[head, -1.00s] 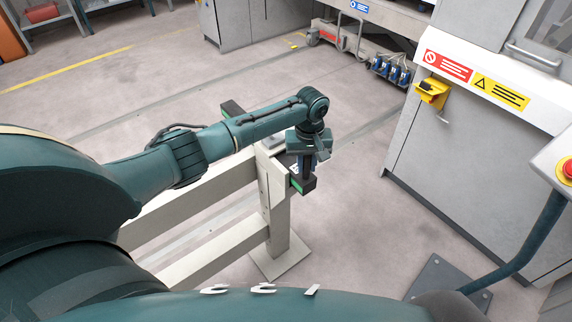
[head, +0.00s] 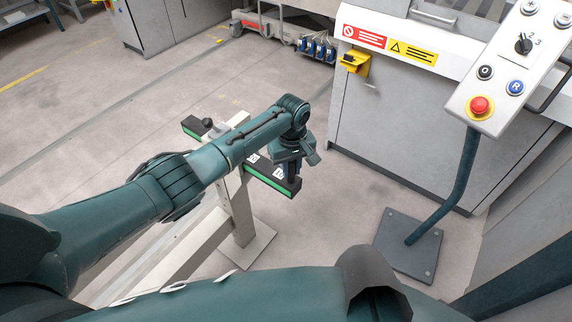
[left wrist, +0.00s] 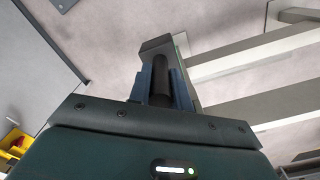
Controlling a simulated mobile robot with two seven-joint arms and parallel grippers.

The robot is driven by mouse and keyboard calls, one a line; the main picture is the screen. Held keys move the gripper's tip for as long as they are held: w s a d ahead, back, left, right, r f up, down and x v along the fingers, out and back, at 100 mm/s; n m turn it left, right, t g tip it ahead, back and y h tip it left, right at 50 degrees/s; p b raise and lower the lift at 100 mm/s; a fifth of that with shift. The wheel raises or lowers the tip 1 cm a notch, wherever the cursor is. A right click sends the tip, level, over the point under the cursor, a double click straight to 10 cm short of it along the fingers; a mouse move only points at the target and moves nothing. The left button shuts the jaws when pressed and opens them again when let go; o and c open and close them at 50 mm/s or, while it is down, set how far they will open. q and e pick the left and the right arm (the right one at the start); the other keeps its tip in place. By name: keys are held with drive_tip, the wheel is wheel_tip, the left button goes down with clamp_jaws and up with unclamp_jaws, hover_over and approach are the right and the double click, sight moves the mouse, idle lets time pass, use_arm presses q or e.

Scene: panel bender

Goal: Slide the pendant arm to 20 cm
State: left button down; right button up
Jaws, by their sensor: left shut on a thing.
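A black bar with a green edge (head: 267,181) lies across the top of a pale post. White markings show on it near my gripper. My left gripper (head: 292,172) is at its near right end, pointing down. In the left wrist view, the blue fingers (left wrist: 161,85) are shut around a dark round handle (left wrist: 160,72) at the end of the bar. A control pendant (head: 507,70) with a red button stands at the right on a bent teal pole (head: 463,185). I cannot tell from any label which part is the pendant arm. My right gripper is not in view.
The pale post (head: 240,205) and its rails stand under my left arm. A grey machine cabinet (head: 400,135) with a yellow box (head: 355,64) stands behind. The pendant's dark base plate (head: 405,245) lies on the floor at right. Floor between post and cabinet is clear.

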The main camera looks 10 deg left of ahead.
use_arm(q)
drive_tip(key=c, duration=1.3)
unclamp_jaws()
drive_tip(key=shift+r, duration=0.1)
wheel_tip(320, 180, up, 13)
drive_tip(key=shift+p, duration=0.4)
